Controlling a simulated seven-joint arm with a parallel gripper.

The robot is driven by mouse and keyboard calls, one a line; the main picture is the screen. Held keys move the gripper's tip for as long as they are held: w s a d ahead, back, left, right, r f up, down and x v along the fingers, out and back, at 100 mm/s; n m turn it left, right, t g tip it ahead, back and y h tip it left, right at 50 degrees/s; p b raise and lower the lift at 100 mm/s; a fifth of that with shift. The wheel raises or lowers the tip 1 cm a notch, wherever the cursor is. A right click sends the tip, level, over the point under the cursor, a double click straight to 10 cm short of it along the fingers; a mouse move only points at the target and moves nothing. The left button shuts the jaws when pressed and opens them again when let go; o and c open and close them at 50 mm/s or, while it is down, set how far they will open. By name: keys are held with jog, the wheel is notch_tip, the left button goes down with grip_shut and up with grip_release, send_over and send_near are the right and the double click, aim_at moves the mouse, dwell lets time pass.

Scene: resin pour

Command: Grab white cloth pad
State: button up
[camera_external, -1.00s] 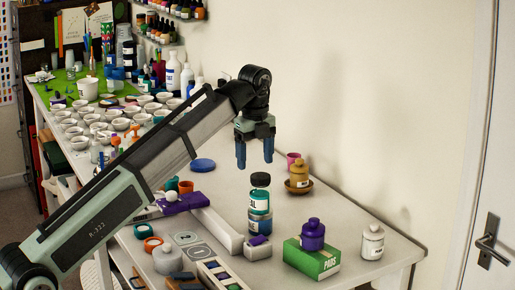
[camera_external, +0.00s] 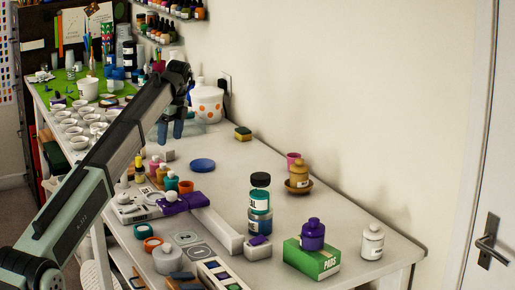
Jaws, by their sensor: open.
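My gripper (camera_external: 171,130) is open, with its blue fingers pointing down over the far-middle part of the table, in front of a white pot with orange dots. Nothing shows between the fingers. I cannot make out a white cloth pad for sure; it may be hidden behind my arm or too small to tell. A green box marked PADS (camera_external: 325,264) lies at the near right of the table, with a purple bottle (camera_external: 313,235) on top of it. My gripper is far from this box.
The white dotted pot (camera_external: 207,104) stands by the wall, close to my gripper. Many small white cups (camera_external: 75,131) crowd the far left. The table between sponge and jars is mostly clear.

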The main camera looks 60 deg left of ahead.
aim_at(167, 149)
jog(key=w+a+r+m+y, duration=0.25)
jog(key=w+a, duration=0.25)
jog(key=a, duration=0.4)
jog(key=shift+m+y, duration=0.35)
jog(key=x, duration=0.9)
jog(key=shift+s+d+f, duration=0.1)
jog(key=shift+d+f, duration=0.05)
jog(key=shift+w+x, duration=0.15)
jog(key=shift+x, duration=1.2)
jog(key=shift+w+x, duration=0.15)
jog(key=shift+x, duration=1.2)
jog(key=c, duration=1)
